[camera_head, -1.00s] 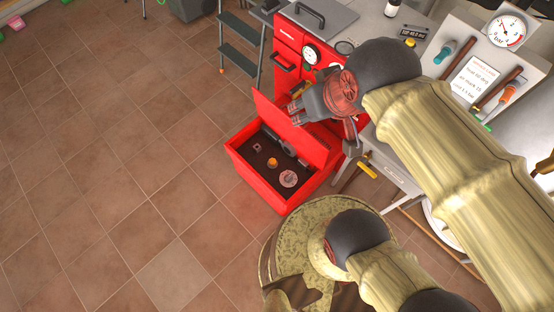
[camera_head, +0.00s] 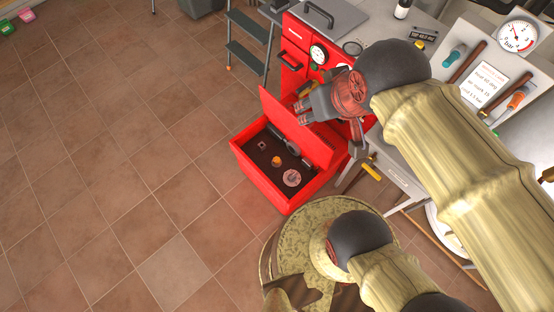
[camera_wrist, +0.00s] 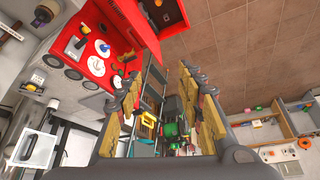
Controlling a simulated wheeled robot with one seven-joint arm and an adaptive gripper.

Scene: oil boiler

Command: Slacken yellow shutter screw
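The red burner box (camera_head: 262,182) stands on the floor side of the red boiler front, its lid raised. Inside its dark interior are a small orange-yellow knob (camera_head: 277,160), a pale round dial (camera_head: 291,178) and a dark cylinder part. I cannot tell for sure whether the small knob is the yellow shutter screw. My gripper (camera_head: 302,110) is above the box, by the raised lid, apart from the knob. In the wrist view my gripper (camera_wrist: 165,103) has its fingers wide apart with nothing between them. The open red box shows there only partly at the top (camera_wrist: 176,14).
The red boiler front (camera_head: 291,58) has a round gauge (camera_head: 318,54). A grey step ladder (camera_head: 247,53) stands behind it. A bench with tools and a bar gauge (camera_head: 519,35) is at right. A yellow-handled tool (camera_head: 371,172) is beside the box.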

